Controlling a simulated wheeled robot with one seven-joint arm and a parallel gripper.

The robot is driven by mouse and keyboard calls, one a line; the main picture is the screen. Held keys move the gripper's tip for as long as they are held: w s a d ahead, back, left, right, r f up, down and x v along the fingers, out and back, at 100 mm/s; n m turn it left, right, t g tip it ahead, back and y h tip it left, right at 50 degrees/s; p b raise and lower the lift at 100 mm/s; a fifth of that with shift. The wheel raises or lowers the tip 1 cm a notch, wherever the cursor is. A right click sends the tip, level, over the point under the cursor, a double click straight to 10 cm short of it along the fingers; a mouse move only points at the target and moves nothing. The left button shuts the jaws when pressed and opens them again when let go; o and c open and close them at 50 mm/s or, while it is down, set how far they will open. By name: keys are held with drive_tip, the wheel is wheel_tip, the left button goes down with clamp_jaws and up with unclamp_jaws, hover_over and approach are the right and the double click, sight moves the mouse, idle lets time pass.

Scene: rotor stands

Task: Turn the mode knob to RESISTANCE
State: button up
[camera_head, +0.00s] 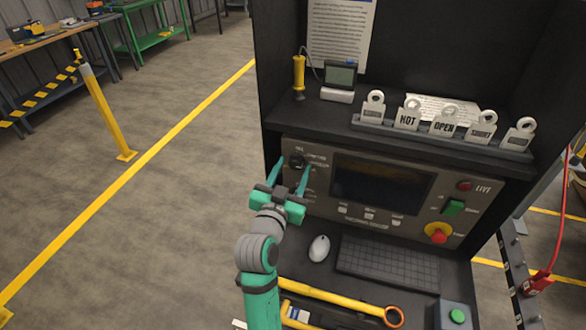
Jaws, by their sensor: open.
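The mode knob (297,161) is a dark round knob at the upper left of the grey control panel (318,208), with small labels around it that are too small to read fully. My gripper (291,168) is green and reaches up to the panel from below. Its two fingers are apart, one on the left and one on the right of the knob. I cannot tell whether they touch it. The direction the knob points is not clear.
The panel has a dark screen (381,184), a green switch (453,208) and a red emergency button (438,233) on a yellow base. A shelf above holds several labelled tags (443,121).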

drive_tip(key=shift+w+d, duration=0.15)
drive_tip(key=shift+w, duration=0.2)
drive_tip(key=shift+c, duration=0.6)
drive_tip(key=c, duration=0.9)
drive_tip(key=n, duration=0.8)
drive_tip(key=shift+n, duration=0.4)
